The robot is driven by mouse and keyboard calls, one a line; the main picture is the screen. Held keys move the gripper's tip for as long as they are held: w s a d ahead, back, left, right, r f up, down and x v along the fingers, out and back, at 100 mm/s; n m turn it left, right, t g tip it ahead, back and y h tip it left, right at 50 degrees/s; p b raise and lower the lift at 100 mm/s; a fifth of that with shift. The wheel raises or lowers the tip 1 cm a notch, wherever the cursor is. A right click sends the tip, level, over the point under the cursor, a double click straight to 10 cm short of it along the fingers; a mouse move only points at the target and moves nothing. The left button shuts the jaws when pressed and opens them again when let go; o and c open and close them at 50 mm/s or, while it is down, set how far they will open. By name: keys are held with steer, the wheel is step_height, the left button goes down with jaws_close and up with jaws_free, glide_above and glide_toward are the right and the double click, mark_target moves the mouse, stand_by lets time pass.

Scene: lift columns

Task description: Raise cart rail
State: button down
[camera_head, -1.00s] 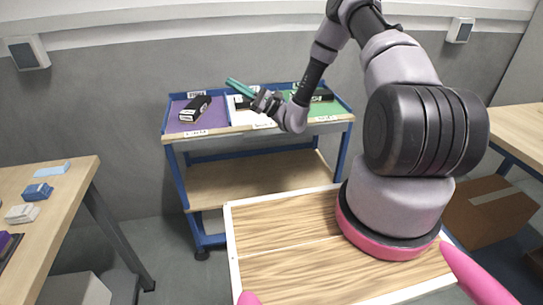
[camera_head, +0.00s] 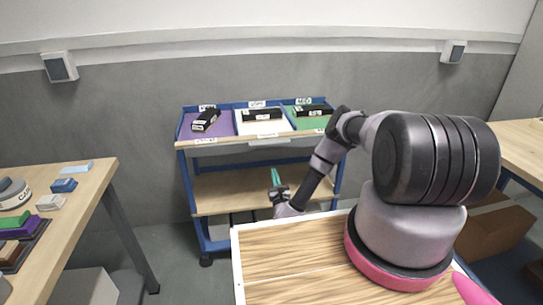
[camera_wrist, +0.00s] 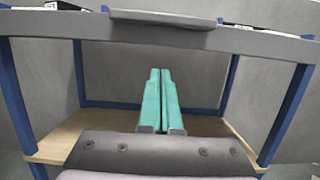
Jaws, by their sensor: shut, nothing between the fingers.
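The blue cart (camera_head: 188,190) stands against the wall, with an upper tray and a wooden lower shelf. A pale front rail (camera_head: 215,148) runs along the upper tray's front edge; in the wrist view it is a grey bar (camera_wrist: 60,27) across the top, with a flat grey lip (camera_wrist: 165,19) at its middle. My gripper (camera_head: 275,172) is below the rail, in front of the opening between the tray and the lower shelf. Its teal fingers (camera_wrist: 160,73) are together and empty, pointing into that opening. They look apart from the rail.
The tray has purple, white and green sections, each with a dark box, such as the left one (camera_head: 206,120). A wooden table (camera_head: 85,200) with several small items stands left. Another table (camera_head: 520,140) and a cardboard box (camera_head: 495,230) are at right.

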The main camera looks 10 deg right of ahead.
mark_target(271, 142)
steer(key=w+r, duration=0.5)
steer(key=w, duration=0.1)
steer(key=shift+w+r, duration=0.35)
step_height(271, 142, up, 6)
steer(key=shift+w+f, duration=0.1)
stand_by(0.4)
